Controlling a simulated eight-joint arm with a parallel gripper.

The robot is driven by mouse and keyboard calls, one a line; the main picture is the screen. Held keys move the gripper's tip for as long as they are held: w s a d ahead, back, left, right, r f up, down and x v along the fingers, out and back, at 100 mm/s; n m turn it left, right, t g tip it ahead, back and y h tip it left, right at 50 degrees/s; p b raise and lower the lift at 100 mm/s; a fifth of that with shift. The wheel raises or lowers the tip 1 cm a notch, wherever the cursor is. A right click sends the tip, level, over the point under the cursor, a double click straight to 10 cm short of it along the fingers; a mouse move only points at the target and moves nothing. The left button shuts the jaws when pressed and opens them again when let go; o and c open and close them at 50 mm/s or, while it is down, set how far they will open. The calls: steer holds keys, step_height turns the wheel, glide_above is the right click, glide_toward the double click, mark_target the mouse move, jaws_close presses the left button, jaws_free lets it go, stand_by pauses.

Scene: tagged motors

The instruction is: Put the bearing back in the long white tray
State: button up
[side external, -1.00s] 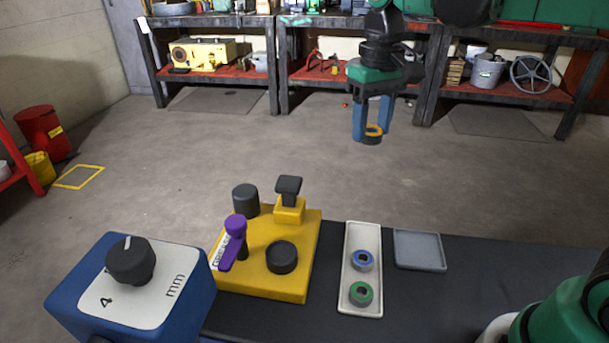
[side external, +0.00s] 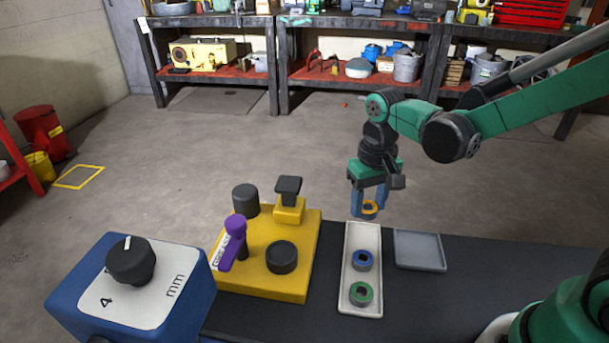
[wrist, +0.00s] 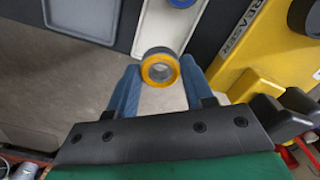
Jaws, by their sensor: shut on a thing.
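My gripper (side external: 369,207) is shut on a bearing (side external: 370,208) with an orange-yellow ring. It holds the bearing above the far end of the long white tray (side external: 348,292). In the wrist view the bearing (wrist: 160,68) sits between the blue fingertips (wrist: 160,72), with part of the white tray (wrist: 148,35) behind it. In the side view the tray holds a blue-ringed bearing (side external: 362,260) towards its middle and a green-ringed bearing (side external: 361,294) nearer the front. The tray's far end shows empty.
A grey square tray (side external: 420,250) lies right of the white tray. A yellow block (side external: 262,287) with black knobs and a purple-topped lever (side external: 235,235) stands to the left. A blue box with a dial (side external: 130,262) is at front left. Dark table surface (side external: 470,300) is bare at right.

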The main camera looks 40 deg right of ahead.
mark_target(368, 207)
steer(key=shift+f, duration=2.05)
steer(key=shift+f, duration=0.1)
steer(key=shift+f, duration=0.45)
steer(key=o, duration=1.2)
steer(key=shift+c, duration=0.2)
steer(key=shift+r, duration=0.1)
